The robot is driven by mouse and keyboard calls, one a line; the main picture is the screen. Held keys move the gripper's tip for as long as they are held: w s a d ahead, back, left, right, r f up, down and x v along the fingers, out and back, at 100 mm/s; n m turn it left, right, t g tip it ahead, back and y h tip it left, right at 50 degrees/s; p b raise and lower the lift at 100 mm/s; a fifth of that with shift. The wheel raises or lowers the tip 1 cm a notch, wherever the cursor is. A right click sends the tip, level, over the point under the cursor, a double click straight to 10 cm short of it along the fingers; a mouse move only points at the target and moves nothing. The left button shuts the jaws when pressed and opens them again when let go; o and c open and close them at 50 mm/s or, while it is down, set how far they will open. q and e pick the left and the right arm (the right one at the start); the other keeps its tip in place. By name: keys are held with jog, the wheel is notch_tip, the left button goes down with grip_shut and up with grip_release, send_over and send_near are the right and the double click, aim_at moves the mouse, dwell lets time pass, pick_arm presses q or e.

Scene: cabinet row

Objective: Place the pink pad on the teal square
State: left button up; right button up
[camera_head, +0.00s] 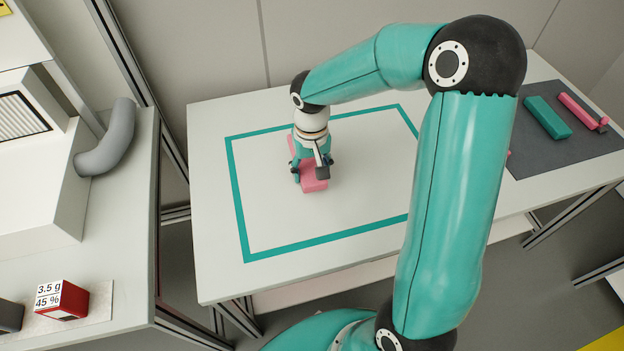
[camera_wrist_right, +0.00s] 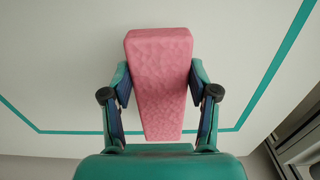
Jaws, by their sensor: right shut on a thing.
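The pink pad (camera_head: 313,183) is a pink block inside the teal square (camera_head: 238,207), a teal outline on the white table. My right gripper (camera_head: 311,176) is over the pad and shut on it. In the right wrist view the pink pad (camera_wrist_right: 160,75) sits between the two fingers of the right gripper (camera_wrist_right: 160,100). Teal lines of the square (camera_wrist_right: 270,70) run behind it on the right and along the bottom. I cannot tell whether the pad touches the table. My left gripper is not in view.
A dark mat (camera_head: 560,155) at the right of the white table (camera_head: 220,285) holds a teal block (camera_head: 547,117) and a pink tool (camera_head: 582,112). At the left, a separate bench carries a grey curved pipe (camera_head: 108,140) and a red box (camera_head: 68,302). Bare table surrounds the pad inside the outline.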

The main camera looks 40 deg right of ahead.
jog(key=shift+f, duration=2.15)
jog(key=shift+b, duration=0.3)
jog(key=o, duration=0.9)
jog(key=shift+f, duration=0.1)
notch_tip(320, 180, up, 12)
jog(key=shift+r+p, duration=0.15)
jog(key=shift+p, duration=0.5)
